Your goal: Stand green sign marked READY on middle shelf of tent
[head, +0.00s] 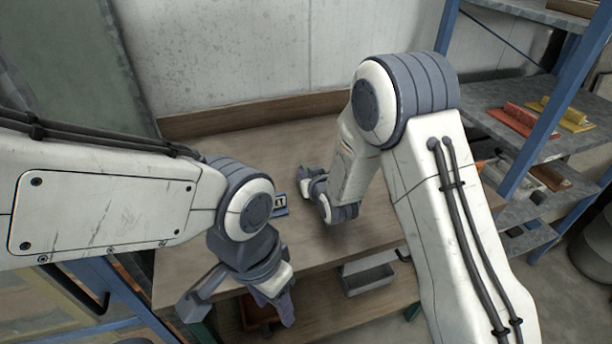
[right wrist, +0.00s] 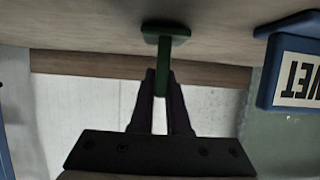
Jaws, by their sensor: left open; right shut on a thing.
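The green sign (right wrist: 165,38) shows in the right wrist view, seen edge-on with a wider foot against the wooden bench top; its READY face is turned out of sight. My right gripper (right wrist: 161,88) is shut on its thin upright plate. My left gripper (head: 240,304) is open and empty, near the bench's front edge. I cannot clearly identify the tent or its middle shelf.
A blue sign ending in "ET" (head: 280,204) stands on the wooden bench (head: 230,142) close to the right gripper; it also shows in the right wrist view (right wrist: 268,82). A blue-posted rack (head: 573,90) stands at right. A grey bin (head: 367,280) is under the bench front.

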